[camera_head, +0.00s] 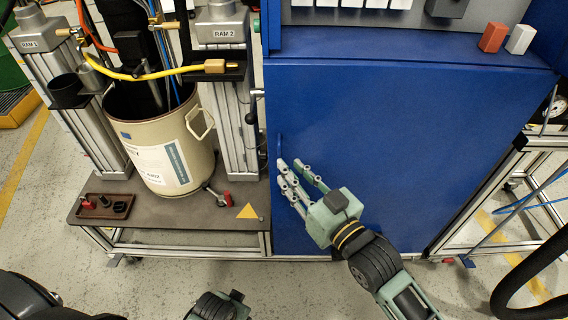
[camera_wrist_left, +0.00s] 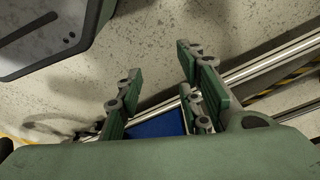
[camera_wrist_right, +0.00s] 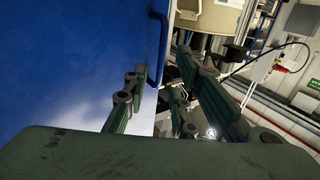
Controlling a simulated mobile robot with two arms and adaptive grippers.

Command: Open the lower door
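The lower door (camera_head: 400,130) is a large flat blue panel, and it looks shut. Its blue bar handle (camera_head: 280,145) stands upright near the door's left edge. The handle also shows in the right wrist view (camera_wrist_right: 158,45), at the upper middle. My right gripper (camera_head: 292,172) is open in front of the door's left edge, with its fingertips just below the handle. Nothing shows between its fingers in the right wrist view (camera_wrist_right: 172,82), and I cannot tell if they touch the door. My left gripper (camera_wrist_left: 152,85) is open and empty, low over the floor.
Left of the door, a cream drum (camera_head: 160,140) stands on a grey bench (camera_head: 190,215) between metal posts. Red and white blocks (camera_head: 493,37) sit on the ledge above the door. A framed cart (camera_head: 480,215) stands at right. The floor (camera_head: 170,285) in front has free room.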

